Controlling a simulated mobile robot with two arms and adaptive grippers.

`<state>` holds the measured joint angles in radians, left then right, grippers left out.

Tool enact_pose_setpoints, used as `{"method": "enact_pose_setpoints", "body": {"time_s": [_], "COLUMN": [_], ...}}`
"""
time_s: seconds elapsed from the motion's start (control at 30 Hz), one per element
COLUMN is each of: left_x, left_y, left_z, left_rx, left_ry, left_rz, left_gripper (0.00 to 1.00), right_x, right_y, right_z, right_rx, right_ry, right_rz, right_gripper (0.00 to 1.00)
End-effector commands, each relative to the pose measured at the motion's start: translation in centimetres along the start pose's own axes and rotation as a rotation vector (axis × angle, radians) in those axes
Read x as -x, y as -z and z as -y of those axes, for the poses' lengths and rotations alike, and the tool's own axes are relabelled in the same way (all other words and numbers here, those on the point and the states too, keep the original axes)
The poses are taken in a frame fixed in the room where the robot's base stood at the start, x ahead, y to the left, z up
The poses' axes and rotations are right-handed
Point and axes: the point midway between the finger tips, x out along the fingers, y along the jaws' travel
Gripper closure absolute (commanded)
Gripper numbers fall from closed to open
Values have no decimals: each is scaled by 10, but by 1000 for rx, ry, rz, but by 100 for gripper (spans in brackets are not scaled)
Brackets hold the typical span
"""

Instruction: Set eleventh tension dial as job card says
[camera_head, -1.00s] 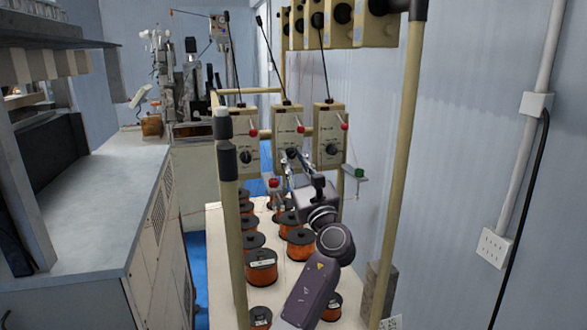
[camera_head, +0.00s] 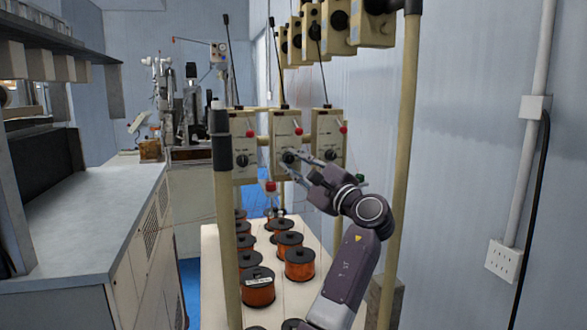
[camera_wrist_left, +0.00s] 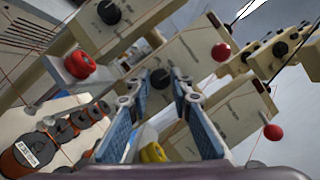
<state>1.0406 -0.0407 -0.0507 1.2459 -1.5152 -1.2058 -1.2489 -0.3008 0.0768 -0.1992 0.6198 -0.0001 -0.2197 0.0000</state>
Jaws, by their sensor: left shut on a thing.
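Three beige tension boxes hang side by side on the rack in the head view. The middle box (camera_head: 286,127) has a black dial (camera_head: 289,156) on its lower face. My left gripper (camera_head: 292,163) reaches it from the lower right, its fingertips closed on the dial's sides. In the left wrist view the two blue-padded fingers (camera_wrist_left: 162,88) stand on either side of the black dial (camera_wrist_left: 160,77). The left box's dial (camera_head: 242,160) and the right box's dial (camera_head: 330,155) are untouched. The dial markings are too small to read. I cannot make out a job card. My right gripper is out of view.
Several copper wire spools (camera_head: 299,264) stand on the white table below the boxes. Rack posts (camera_head: 401,180) flank my left arm, with the wall to the right. More boxes (camera_head: 339,22) hang higher up. Red balls (camera_head: 343,130) stick out beside the dials.

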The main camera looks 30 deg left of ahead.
Motion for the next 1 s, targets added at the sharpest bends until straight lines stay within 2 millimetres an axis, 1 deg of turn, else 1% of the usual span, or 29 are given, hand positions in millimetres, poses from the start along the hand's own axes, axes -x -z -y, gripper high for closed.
{"method": "enact_pose_setpoints", "body": {"time_s": [0.3, 0.7, 0.73, 0.87, 1.0], "left_x": [0, 0, 0, 0, 0], "left_y": [1, 1, 1, 1, 1], "left_z": [-1, -1, -1, -1, 0], "left_rx": [65, 69, 68, 68, 68], "left_ry": [-30, -32, -32, -31, -31], "left_rz": [-1, -1, -1, -1, -1], "left_gripper": [100, 100, 78, 64, 63], "right_x": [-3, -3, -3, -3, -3], "right_y": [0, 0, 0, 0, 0], "right_z": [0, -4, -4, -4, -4], "right_rx": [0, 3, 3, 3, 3], "right_ry": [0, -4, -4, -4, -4], "right_rz": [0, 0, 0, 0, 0], "right_gripper": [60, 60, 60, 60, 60]}}
